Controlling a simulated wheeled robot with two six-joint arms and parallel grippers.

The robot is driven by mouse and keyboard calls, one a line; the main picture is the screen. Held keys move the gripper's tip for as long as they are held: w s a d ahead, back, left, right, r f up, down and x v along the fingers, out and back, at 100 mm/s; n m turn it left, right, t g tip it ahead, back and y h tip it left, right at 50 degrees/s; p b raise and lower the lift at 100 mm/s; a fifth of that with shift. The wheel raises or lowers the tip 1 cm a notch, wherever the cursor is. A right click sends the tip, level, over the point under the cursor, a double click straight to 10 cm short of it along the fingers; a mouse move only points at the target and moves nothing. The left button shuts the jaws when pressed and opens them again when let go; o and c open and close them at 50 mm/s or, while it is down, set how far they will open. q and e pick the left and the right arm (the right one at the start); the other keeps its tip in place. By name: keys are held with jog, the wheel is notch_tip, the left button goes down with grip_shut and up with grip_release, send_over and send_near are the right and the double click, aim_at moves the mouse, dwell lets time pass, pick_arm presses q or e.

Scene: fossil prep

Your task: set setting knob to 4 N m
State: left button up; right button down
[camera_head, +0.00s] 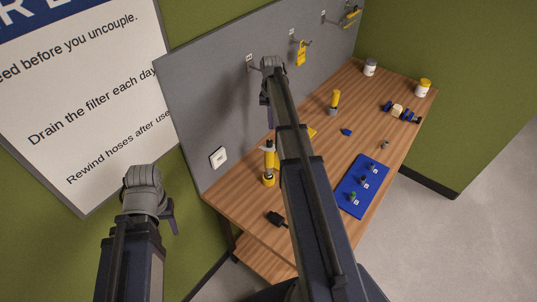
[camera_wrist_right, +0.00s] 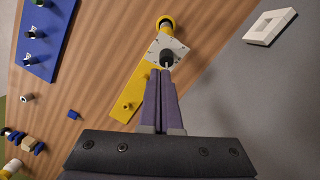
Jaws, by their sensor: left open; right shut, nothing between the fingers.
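A yellow fixture (camera_wrist_right: 131,98) has a pale metal plate (camera_wrist_right: 155,50) with a dark round knob (camera_wrist_right: 167,57) on it, seen in the right wrist view. The numbers on the plate are too small to read, so I cannot tell the knob's setting. In the head view the fixture's yellow post (camera_head: 269,160) shows, and my right arm hides much of the rest. My right gripper (camera_wrist_right: 163,72) is shut and empty, its tips at the knob's near edge; I cannot tell whether they touch. My left gripper (camera_head: 170,217) is open and empty, left of the bench.
A blue mat (camera_head: 350,205) with several small parts lies at the bench's right. A dark block (camera_head: 277,219) lies near the front edge. A white square frame (camera_head: 218,157) is on the grey panel (camera_head: 200,95). A yellow-topped tool (camera_head: 335,98) and jars (camera_head: 370,67) stand further back.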

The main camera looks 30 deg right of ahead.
aim_at(267, 147)
jog(key=shift+s+a+f+b, duration=0.25)
jog(key=shift+s+f+b, duration=0.15)
jog(key=shift+f+b, duration=0.7)
jog(key=shift+s+a+f+b, duration=0.3)
jog(key=shift+s+f+b, duration=0.1)
jog(key=shift+f+b, duration=0.7)
jog(key=shift+s+a+f+b, duration=0.25)
jog(key=shift+s+f+b, duration=0.15)
jog(key=shift+f+b, duration=0.7)
jog(key=shift+w+d+f, duration=0.1)
jog(key=shift+w+d, duration=0.05)
jog(key=shift+w, duration=0.45)
jog(key=shift+w+a, duration=0.5)
jog(key=shift+a, duration=0.1)
jog(key=shift+s+a, duration=0.1)
jog(key=shift+a, duration=0.05)
jog(key=shift+a, duration=0.15)
jog(key=shift+r, duration=0.2)
jog(key=r+p, duration=0.1)
jog(key=w+d+r+p, duration=0.1)
jog(key=r+p, duration=0.3)
jog(key=shift+w+d+r, duration=0.15)
jog(key=shift+w, duration=0.15)
